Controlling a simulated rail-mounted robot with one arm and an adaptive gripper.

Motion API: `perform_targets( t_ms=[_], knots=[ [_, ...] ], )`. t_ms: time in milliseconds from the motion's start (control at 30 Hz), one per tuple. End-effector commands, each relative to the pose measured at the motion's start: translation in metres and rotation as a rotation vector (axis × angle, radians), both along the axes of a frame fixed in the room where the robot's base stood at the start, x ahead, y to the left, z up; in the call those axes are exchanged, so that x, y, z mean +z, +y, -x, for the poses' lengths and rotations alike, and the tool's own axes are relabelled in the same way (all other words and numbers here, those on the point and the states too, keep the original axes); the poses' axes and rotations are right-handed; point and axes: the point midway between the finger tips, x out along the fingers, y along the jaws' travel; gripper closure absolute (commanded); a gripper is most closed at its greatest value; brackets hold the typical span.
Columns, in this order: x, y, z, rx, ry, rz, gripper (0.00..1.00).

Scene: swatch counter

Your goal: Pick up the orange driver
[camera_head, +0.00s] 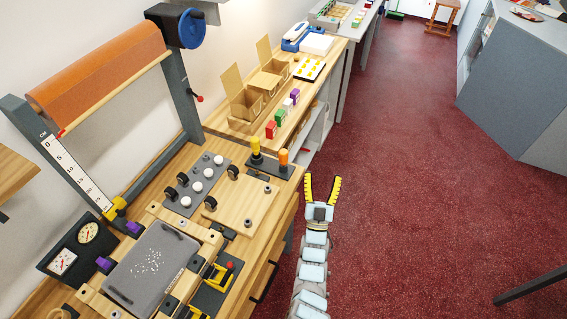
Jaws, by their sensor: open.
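The orange driver (283,157) stands upright at the right end of a dark holder block (268,168) near the bench's right edge. A yellow-handled driver (255,146) stands to its left in the same block. My gripper (323,183) is open with nothing between its yellow-and-black fingers. In the picture it is to the right of and slightly below the orange driver, apart from it, over the red floor beside the bench. The lower part of the orange driver is hidden in or behind the block.
A wooden plate (243,203) and a grey panel with white knobs (196,183) lie left of the block. Coloured small blocks (271,129) and open cardboard boxes (246,103) stand behind it. The red floor (420,200) right of the bench is clear.

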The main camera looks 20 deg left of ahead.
Motion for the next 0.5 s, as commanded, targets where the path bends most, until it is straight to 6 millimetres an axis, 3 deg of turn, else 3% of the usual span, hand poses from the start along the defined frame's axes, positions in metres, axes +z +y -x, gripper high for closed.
perform_targets(
  t_ms=[33,233,500],
  knots=[
    [-0.010,0.006,-0.013,0.022,0.021,0.007,0.30],
    [-0.038,0.034,-0.046,0.123,0.131,0.043,0.30],
    [-0.076,0.066,-0.067,0.262,0.278,0.120,0.30]
  ],
)
